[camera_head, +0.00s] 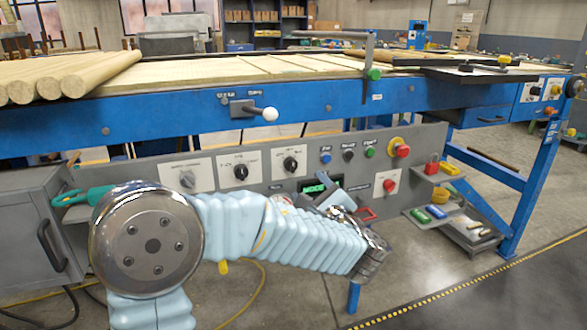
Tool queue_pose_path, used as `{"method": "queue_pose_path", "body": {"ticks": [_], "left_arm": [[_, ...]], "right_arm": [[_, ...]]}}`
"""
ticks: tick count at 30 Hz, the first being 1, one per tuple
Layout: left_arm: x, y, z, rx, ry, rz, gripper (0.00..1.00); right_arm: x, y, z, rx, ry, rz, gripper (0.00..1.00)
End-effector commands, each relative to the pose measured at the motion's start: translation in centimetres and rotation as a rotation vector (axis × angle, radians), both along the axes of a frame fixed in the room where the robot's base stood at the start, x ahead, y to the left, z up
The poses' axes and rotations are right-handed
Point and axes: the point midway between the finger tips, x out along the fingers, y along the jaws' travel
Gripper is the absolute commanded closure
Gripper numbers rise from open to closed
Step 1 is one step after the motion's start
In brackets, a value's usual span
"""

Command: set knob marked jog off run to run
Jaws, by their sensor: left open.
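A grey control panel (225,192) under the blue-framed bench carries three rotary knobs on white plates: a grey knob (187,179), a black knob (240,172) and another black knob (290,163). Their markings are too small to read, so I cannot tell which one is marked jog off run, or its setting. My left arm crosses in front of the panel's lower part. My left gripper (333,197) is open near the lit green display, right of and below the knobs, apart from them. Its fingers are partly hidden by my wrist. My right gripper is out of view.
Blue, black and green buttons (370,151) and red stop buttons (399,150) sit right of the knobs. A white-balled lever (269,114) juts out above. Round wood bars (75,74) lie on the bench. A stepped shelf (455,228) stands at right; clear floor lies in front.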

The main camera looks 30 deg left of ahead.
Motion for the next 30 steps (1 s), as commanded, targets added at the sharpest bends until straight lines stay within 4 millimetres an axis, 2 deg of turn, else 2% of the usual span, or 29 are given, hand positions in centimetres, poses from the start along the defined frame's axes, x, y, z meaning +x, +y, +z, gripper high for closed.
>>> {"method": "queue_pose_path", "body": {"ticks": [9, 15, 21, 30], "left_arm": [[4.5, 5.4, -0.1, -0.001, 0.006, 0.005, 0.37], [7.0, 8.3, -0.1, -0.001, 0.006, 0.003, 0.37], [8.1, 9.6, -0.2, -0.002, 0.007, 0.001, 0.37], [8.3, 9.7, -0.3, -0.003, 0.006, 0.0, 0.37]], "right_arm": [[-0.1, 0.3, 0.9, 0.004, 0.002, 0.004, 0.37], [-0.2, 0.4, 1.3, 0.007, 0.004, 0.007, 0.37], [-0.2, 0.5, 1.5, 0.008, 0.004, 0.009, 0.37], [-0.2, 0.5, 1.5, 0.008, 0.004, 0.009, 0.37]]}}
